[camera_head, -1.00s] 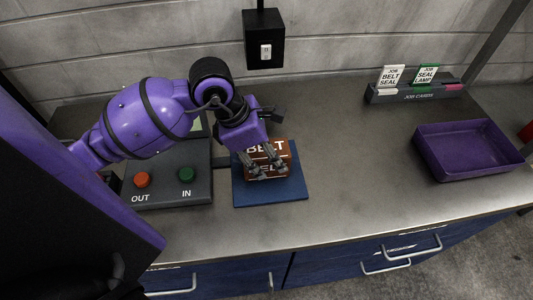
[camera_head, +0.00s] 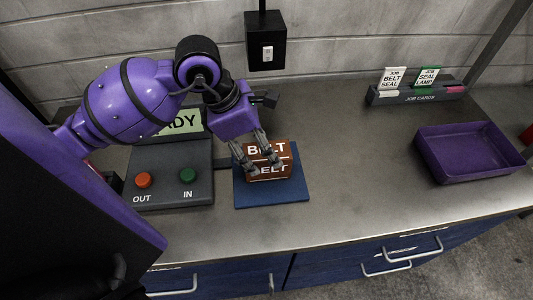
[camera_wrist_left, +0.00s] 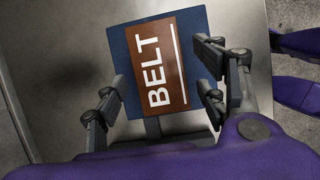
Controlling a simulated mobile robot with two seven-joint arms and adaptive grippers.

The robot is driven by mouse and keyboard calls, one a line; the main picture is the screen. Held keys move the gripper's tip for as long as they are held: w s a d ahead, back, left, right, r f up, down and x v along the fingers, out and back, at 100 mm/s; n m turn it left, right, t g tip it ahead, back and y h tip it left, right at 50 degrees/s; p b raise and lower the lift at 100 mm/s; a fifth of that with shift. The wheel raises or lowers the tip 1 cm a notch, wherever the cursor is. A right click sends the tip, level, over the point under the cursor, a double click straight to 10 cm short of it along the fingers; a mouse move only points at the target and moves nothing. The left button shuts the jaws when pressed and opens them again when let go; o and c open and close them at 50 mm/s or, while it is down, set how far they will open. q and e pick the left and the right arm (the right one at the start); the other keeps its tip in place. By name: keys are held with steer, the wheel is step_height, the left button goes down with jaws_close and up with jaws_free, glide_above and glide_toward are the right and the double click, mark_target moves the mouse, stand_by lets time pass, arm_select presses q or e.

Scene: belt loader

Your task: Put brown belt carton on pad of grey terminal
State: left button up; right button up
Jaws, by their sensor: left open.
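The brown belt carton (camera_head: 268,161), with white BELT lettering, sits on the blue pad (camera_head: 272,198) of the grey terminal (camera_head: 171,176). In the left wrist view the carton (camera_wrist_left: 157,62) lies within the blue pad's (camera_wrist_left: 123,45) outline, a little tilted. My left gripper (camera_head: 257,157) is open just above the carton's left part, its fingers apart. In the left wrist view its fingers (camera_wrist_left: 155,105) stand wide at the carton's near end, and none is seen gripping it. My right gripper is not in view.
A purple tray (camera_head: 469,176) stands at the right. A job card rack (camera_head: 417,96) is at the back. The middle of the counter is clear.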

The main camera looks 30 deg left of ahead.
arm_select(q)
steer(key=v, duration=0.7)
steer(key=shift+s+a+r, duration=0.1)
steer(key=shift+r, duration=0.1)
